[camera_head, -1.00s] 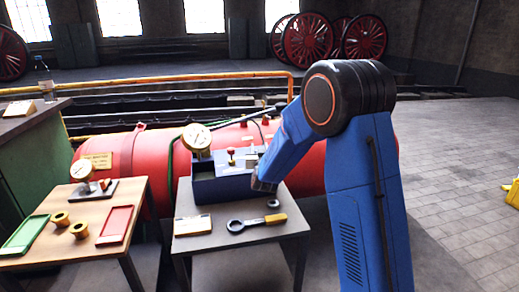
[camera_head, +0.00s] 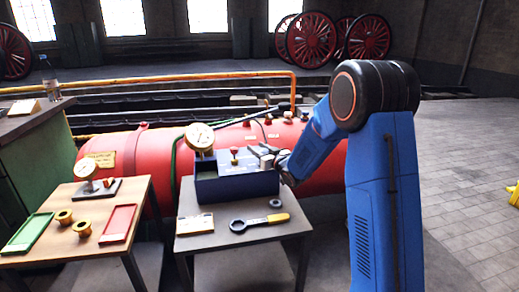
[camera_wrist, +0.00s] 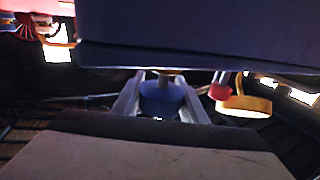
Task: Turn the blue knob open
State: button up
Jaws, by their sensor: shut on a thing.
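The blue knob (camera_wrist: 162,98) shows in the wrist view as a round blue cap on a short stem, between the two grey fingers of my gripper (camera_wrist: 161,92). The fingers are shut on it from both sides. In the head view my gripper (camera_head: 264,156) reaches in from the right over the top of the dark blue test box (camera_head: 235,187). The knob cannot be made out there behind the fingers. The box stands on the small grey table and bears a round dial gauge (camera_head: 199,136) and a red knob (camera_head: 234,151). The red knob also shows in the wrist view (camera_wrist: 220,91).
A ring spanner (camera_head: 258,222), a small dark ring (camera_head: 275,203) and a card (camera_head: 194,224) lie on the grey table (camera_head: 222,242). A wooden table (camera_head: 85,245) with trays and brass spools stands left. A red boiler (camera_head: 120,150) lies behind.

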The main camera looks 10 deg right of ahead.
jog(key=n+g+y, duration=0.2)
jog(key=a+n+g+y, duration=0.1)
jog(key=n+g+y, duration=0.1)
jog(key=y, duration=0.1)
jog(key=s+n+g+y, duration=0.1)
jog(key=n+y, duration=0.1)
jog(key=shift+a+g+y, duration=0.25)
jog(key=shift+g+y, duration=0.15)
jog(key=n+g+y, duration=0.1)
jog(key=n+g, duration=0.1)
jog(key=g, duration=0.1)
jog(key=s+n+g+y, duration=0.1)
jog(key=shift+a+n+g+y, duration=0.3)
jog(key=shift+s+a+n+g+y, duration=0.1)
jog(key=shift+s+n+g+y, duration=0.15)
jog(key=shift+n+g, duration=0.5)
jog(key=shift+s+a+n+g+y, duration=0.1)
jog(key=shift+s+n+g+y, duration=0.25)
jog(key=shift+g, duration=0.7)
jog(key=shift+w, duration=0.1)
jog(key=o, duration=1.1)
jog(key=shift+c, duration=0.2)
jog(key=shift+d, duration=0.1)
jog(key=s+d, duration=0.2)
jog(key=d, duration=1.5)
jog(key=shift+s, duration=0.25)
